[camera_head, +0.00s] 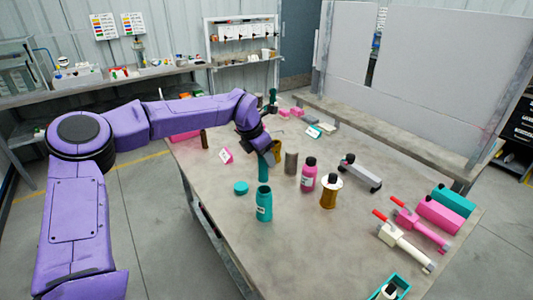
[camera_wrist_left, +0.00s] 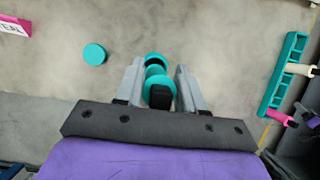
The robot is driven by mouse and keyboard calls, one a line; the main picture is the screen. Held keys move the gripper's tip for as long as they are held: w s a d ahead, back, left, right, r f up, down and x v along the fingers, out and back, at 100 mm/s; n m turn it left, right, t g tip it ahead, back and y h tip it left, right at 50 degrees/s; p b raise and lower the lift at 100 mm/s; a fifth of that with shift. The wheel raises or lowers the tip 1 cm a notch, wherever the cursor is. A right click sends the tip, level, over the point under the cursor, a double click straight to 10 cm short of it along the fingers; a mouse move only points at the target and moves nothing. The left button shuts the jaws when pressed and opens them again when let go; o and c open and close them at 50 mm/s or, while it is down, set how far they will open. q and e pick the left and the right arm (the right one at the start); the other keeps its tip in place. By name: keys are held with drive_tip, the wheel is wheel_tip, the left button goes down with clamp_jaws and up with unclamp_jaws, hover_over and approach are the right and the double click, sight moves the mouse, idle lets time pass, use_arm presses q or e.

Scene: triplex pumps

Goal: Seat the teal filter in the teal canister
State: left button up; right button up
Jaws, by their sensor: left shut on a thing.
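The teal canister (camera_head: 264,208) stands upright and open-topped on the table. My left gripper (camera_head: 262,150) is shut on the teal filter (camera_head: 263,168), which hangs roughly upright with its lower end just above or behind the canister's mouth; I cannot tell the exact gap. In the left wrist view, the filter (camera_wrist_left: 156,80) with a black end sits between the fingers of my left gripper (camera_wrist_left: 158,88). Beyond it a teal rim with a dark opening, apparently the canister (camera_wrist_left: 155,58), shows partly covered. A teal lid (camera_head: 241,187) lies left of the canister. My right gripper is out of view.
A pink bottle (camera_head: 308,176), an amber bottle with a white collar (camera_head: 330,192) and a grey cylinder (camera_head: 291,162) stand right of the canister. Pump parts (camera_head: 405,245) lie at the table's right. The table (camera_head: 225,215) is clear left and front of the canister.

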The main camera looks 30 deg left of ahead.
sight(265, 178)
use_arm(q)
wheel_tip(265, 178, down, 9)
drive_tip(key=b, duration=0.6)
drive_tip(key=o, duration=1.1)
drive_tip(key=shift+d, duration=0.1)
drive_tip(key=s, duration=0.1)
drive_tip(key=s+a, duration=0.1)
drive_tip(key=s, duration=0.1)
drive_tip(key=shift+s+a+p, duration=0.25)
drive_tip(key=shift+a+p, duration=0.05)
drive_tip(key=shift+p, duration=0.05)
